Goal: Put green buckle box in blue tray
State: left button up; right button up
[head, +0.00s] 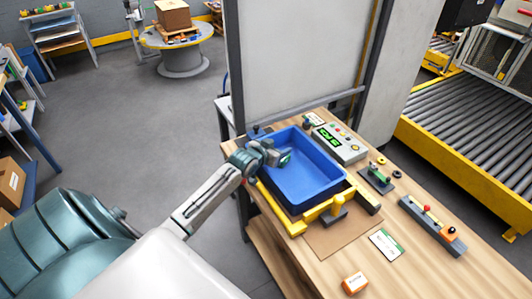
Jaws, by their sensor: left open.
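The blue tray (318,195) sits on the wooden workbench, and its visible floor looks mostly bare. My left gripper (284,157) is open over the tray's far left part, its arm crossing the left wall. A small dark green patch shows right at its fingertips; I cannot tell whether this is the green buckle box or part of the gripper. No other clear green buckle box shows. My right gripper is not in view.
A yellow frame (297,228) borders the tray's near side. A control panel (340,144) stands behind. To the right are a small green fixture (377,176), a lever block (432,225) and a white-green card (387,245). An orange box (355,283) lies near the front edge.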

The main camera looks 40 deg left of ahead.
pick_arm(q)
jog(key=b+v, duration=0.1)
jog(key=v, duration=0.7)
jog(key=shift+s+r, duration=0.15)
jog(key=shift+s, duration=0.1)
